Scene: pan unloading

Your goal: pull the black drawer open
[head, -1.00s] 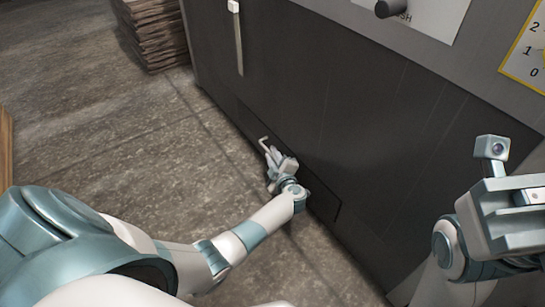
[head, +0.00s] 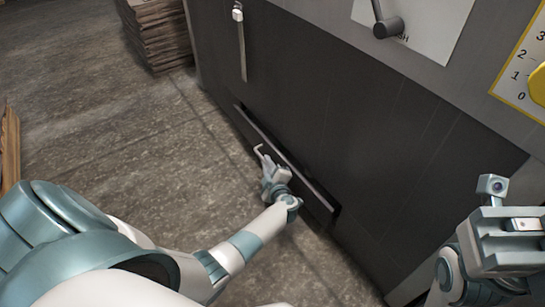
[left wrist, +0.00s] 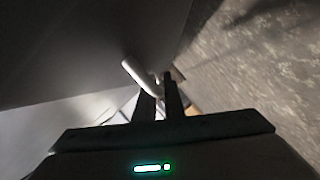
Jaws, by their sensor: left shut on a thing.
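The black drawer (head: 312,188) is low in the front of a dark machine. It stands slightly out, with a dark gap along its upper edge. Its pale handle (head: 260,152) shows in the head view at my left gripper (head: 269,171). The left gripper is shut on the handle. In the left wrist view the pale handle (left wrist: 138,73) runs between the two dark fingers (left wrist: 160,98), which hide part of it. My right gripper (head: 510,228) is at the right, in front of the machine and away from the drawer; its fingers are not clear.
The machine's dark front (head: 380,130) rises behind the drawer. A slot with a pale knob (head: 238,14) is at upper left, a lever (head: 386,27) at the top. A brown stack (head: 160,35) stands at back left. The concrete floor (head: 120,130) before the drawer is clear.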

